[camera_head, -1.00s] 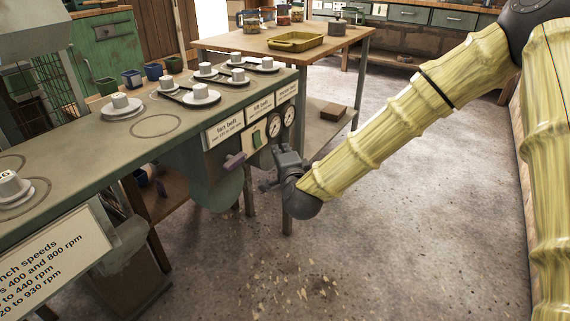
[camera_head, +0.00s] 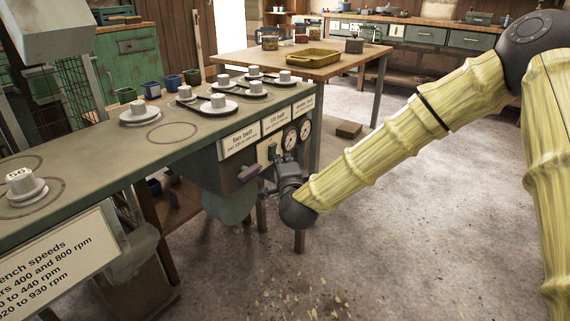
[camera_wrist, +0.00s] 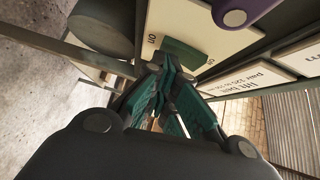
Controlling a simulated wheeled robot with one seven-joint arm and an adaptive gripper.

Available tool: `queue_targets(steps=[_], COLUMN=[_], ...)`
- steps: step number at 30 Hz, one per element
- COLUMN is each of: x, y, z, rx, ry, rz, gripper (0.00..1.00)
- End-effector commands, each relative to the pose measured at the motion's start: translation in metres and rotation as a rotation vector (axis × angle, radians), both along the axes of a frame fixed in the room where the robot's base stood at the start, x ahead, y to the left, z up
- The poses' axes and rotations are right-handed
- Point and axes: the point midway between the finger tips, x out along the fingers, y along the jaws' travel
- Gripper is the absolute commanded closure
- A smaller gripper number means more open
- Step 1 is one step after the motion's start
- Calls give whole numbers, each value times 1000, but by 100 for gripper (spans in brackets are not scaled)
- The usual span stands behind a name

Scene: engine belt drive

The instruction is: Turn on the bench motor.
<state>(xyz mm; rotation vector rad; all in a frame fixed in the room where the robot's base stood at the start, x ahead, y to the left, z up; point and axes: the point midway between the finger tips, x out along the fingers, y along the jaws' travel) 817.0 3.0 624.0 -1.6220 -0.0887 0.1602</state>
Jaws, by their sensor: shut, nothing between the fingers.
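The green rocker switch (camera_wrist: 185,54) sits on a cream plate (camera_wrist: 185,22) marked "on" and "off" at its two ends. In the head view the plate (camera_head: 263,155) is on the bench's end panel, partly behind my gripper (camera_head: 270,188). In the wrist view my gripper (camera_wrist: 167,66) is shut and empty, its fingertips beside the switch near the "on" side. I cannot tell whether they touch it. A grey-green rounded housing (camera_head: 230,206), perhaps the motor, hangs under the bench.
A purple-grey handle (camera_head: 248,174) sticks out left of my gripper. The bench top (camera_head: 100,155) carries several pulleys. A wooden table (camera_head: 340,66) stands behind. The floor at right is clear.

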Motion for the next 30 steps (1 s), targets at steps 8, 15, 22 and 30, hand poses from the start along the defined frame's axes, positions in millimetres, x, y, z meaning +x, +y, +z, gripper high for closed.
queue_targets(steps=[8, 15, 22, 30], x=[-1, -10, -45, -91], y=[-1, -16, -27, -34], z=[-1, -5, -8, -13], rx=[-1, 1, 0, 0], ry=[2, 3, 5, 5], rz=[0, 7, 14, 15], gripper=[100, 100, 100, 100])
